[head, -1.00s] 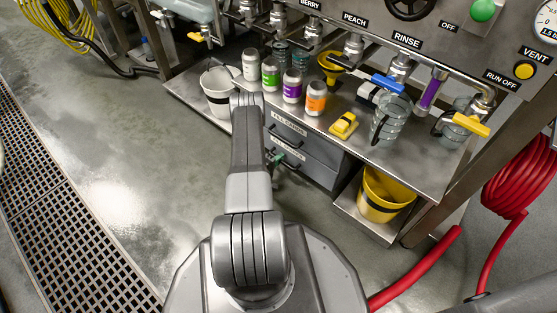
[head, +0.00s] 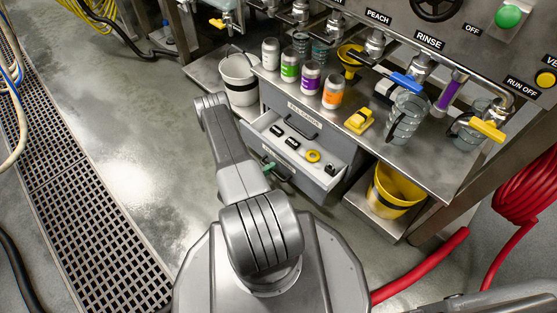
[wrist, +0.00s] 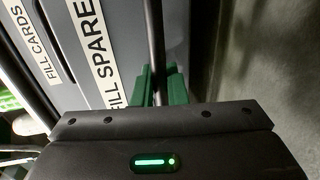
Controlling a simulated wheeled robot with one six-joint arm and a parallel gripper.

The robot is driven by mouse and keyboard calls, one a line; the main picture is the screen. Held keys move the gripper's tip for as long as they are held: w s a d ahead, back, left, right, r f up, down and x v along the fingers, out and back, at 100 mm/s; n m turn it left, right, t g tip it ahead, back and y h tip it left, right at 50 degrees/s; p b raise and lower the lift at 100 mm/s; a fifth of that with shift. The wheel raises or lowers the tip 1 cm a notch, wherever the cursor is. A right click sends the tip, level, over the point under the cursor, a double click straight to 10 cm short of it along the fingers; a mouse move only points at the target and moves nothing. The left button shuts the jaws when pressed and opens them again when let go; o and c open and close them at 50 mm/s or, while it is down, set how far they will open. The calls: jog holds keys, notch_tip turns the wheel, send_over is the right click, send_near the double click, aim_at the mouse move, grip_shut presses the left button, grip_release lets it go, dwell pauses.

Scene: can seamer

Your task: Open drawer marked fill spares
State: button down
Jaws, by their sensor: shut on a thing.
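The fill spares drawer (head: 322,180) is the lower drawer under the bench, and it stands pulled out with its inside showing in the head view. Its label FILL SPARES (wrist: 95,45) reads clearly in the wrist view. My gripper (head: 268,166) is at the drawer's front. In the wrist view its green fingers (wrist: 158,86) are shut on the dark bar handle (wrist: 155,40). In the drawer lie several small black parts, including one (head: 292,143), and a yellow ring (head: 313,156).
The fill cards drawer (head: 290,106) above is shut. On the bench stand several small cans, a yellow funnel (head: 350,58) and a yellow block (head: 359,121). A white bucket (head: 239,80) is left, a yellow bucket (head: 392,190) right. Open floor (head: 130,100) lies left.

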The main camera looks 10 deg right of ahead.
jog(key=shift+f+v, duration=0.2)
jog(key=shift+v, duration=0.7)
jog(key=shift+f+v, duration=0.2)
jog(key=shift+v, duration=0.75)
jog(key=shift+s, duration=0.1)
jog(key=c, duration=1.5)
grip_release()
jog(key=shift+c, duration=0.2)
jog(key=shift+a, duration=0.2)
